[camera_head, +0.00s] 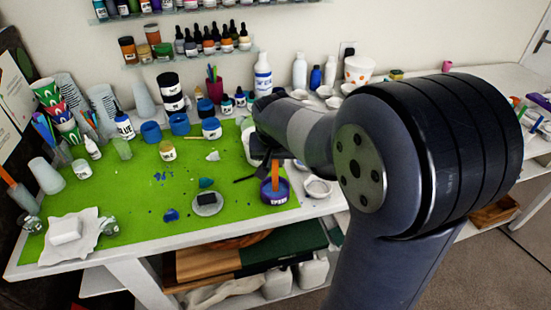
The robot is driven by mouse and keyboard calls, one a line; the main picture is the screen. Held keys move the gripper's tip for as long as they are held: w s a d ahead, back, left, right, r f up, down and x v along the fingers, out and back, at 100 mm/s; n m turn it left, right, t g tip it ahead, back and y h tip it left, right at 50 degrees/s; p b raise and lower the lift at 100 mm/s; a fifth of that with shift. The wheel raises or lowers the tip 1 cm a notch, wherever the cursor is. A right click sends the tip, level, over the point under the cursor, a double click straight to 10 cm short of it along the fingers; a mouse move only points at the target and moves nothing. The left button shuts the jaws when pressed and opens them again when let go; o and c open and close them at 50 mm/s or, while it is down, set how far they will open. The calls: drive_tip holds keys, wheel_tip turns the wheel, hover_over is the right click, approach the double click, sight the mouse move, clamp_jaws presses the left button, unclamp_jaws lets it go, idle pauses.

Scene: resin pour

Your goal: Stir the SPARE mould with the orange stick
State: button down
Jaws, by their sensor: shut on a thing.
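The orange stick (275,174) stands nearly upright, its lower end inside a small round purple mould (266,194). The mould sits near the front right edge of the green mat and has a small white label (279,200), too small to read surely. My gripper (274,161) is above the mould, shut on the upper part of the orange stick. The stick's lower tip is hidden inside the mould. My wrist and arm cover the area behind and to the right.
The green mat (130,203) lies on a white table. A round disc with a dark block (207,203) is left of the mould; a white bowl (317,187) is right of it. A white cup (250,150) stands close behind my gripper. Bottles and jars crowd the back.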

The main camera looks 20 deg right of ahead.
drive_tip(key=shift+r, duration=0.1)
drive_tip(key=shift+r+p, duration=1.3)
drive_tip(key=shift+r, duration=0.4)
wheel_tip(320, 180, up, 5)
drive_tip(key=p, duration=0.4)
